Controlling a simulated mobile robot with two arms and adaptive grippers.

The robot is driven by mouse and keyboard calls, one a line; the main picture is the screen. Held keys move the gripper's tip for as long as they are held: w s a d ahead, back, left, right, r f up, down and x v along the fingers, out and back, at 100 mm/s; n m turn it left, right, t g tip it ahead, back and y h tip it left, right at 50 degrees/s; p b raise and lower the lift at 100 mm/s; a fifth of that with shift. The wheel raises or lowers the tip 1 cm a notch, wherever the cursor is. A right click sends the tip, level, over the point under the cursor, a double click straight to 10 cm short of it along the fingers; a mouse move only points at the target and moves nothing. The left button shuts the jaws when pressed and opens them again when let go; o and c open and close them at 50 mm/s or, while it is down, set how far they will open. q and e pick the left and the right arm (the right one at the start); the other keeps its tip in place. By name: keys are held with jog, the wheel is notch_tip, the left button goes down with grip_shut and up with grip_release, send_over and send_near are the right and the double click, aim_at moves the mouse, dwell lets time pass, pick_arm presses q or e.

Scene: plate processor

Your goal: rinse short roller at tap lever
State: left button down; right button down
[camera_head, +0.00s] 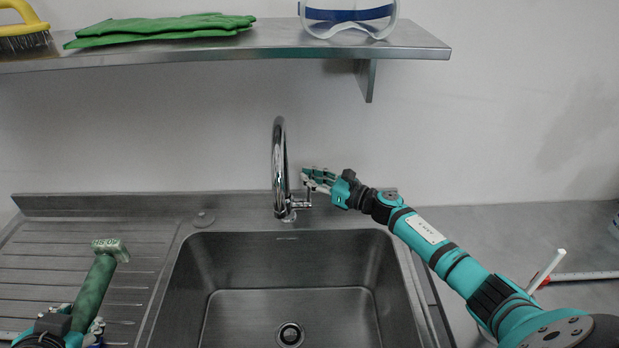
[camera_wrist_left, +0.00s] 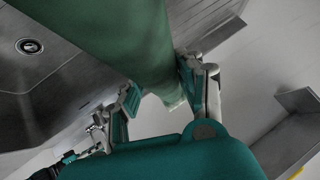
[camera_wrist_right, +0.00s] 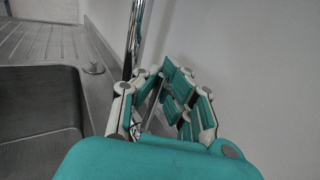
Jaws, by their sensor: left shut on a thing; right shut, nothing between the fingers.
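The short roller (camera_head: 95,290) is a green cylinder with a pale green lettered end. It is held up, tilted, over the drainboard left of the sink in the head view. My left gripper (camera_head: 72,322) is shut on it; the roller also fills the upper middle of the left wrist view (camera_wrist_left: 110,40). The chrome tap (camera_head: 279,165) stands behind the sink, its small lever (camera_head: 306,196) at its right side. My right gripper (camera_head: 312,178) is shut and empty beside the lever. Whether it touches the lever I cannot tell. No water shows.
The steel sink (camera_head: 230,245) is empty, with a drain (camera_head: 290,335) at its bottom. The ribbed drainboard (camera_head: 40,250) lies to the left. A shelf (camera_head: 300,40) above holds green gloves (camera_head: 165,30), goggles (camera_head: 348,14) and a yellow brush (camera_head: 24,28).

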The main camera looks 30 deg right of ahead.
pick_arm(q)
jog(key=shift+f+b, duration=0.25)
jog(key=shift+b, duration=0.05)
pick_arm(e)
jog(key=shift+f, duration=0.15)
pick_arm(q)
notch_tip(320, 180, down, 3)
jog(key=b, duration=0.3)
jog(key=shift+f, duration=0.2)
pick_arm(e)
jog(key=shift+s+a+f+n+y, duration=0.2)
jog(key=shift+s+n+y, duration=0.1)
jog(key=shift+s+n, duration=0.15)
jog(key=shift+s+r+t+b, duration=0.1)
jog(key=shift+r+t+b, duration=0.15)
jog(key=shift+b, duration=0.3)
pick_arm(q)
jog(key=shift+f, duration=0.25)
pick_arm(e)
jog(key=c, duration=2)
grip_release()
jog(key=o, duration=0.6)
jog(key=shift+s, duration=0.1)
